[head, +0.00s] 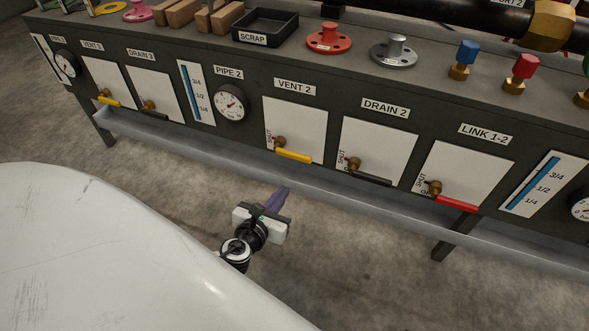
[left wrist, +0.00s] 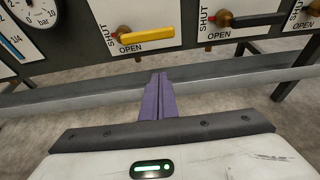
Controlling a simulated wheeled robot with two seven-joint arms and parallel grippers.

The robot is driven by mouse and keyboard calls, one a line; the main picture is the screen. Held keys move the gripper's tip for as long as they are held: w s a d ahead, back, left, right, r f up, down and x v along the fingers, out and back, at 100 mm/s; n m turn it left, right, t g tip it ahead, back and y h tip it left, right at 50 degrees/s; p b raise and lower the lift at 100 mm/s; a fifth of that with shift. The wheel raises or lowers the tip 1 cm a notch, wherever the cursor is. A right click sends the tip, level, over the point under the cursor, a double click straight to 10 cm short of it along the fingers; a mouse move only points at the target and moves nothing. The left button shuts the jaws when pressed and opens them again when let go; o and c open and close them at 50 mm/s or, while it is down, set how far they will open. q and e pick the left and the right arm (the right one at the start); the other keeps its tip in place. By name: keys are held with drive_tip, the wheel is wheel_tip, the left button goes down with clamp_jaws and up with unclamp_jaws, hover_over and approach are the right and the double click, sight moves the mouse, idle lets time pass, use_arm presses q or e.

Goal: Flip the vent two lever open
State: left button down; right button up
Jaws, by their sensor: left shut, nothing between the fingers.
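The vent two lever (head: 293,156) has a yellow handle on a brass valve, on a white panel (head: 302,120) under the VENT 2 label. The handle lies roughly sideways, pointing right from the pivot. In the left wrist view the yellow handle (left wrist: 146,37) lies beside the word OPEN, with SHUT to the left of the valve. My left gripper (head: 277,200) is below and in front of the panel, apart from the lever. Its purple fingers (left wrist: 157,97) are together and empty. My right gripper is not in view.
The black DRAIN 2 lever (head: 372,178) and red LINK 1-2 lever (head: 456,204) are to the right. A grey rail (head: 330,188) runs below the panels. Flanged spools (head: 329,38), a scrap tray (head: 266,26) and valves stand on the bench top. Floor in front is clear.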

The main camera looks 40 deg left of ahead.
use_arm(q)
drive_tip(key=shift+w, duration=0.1)
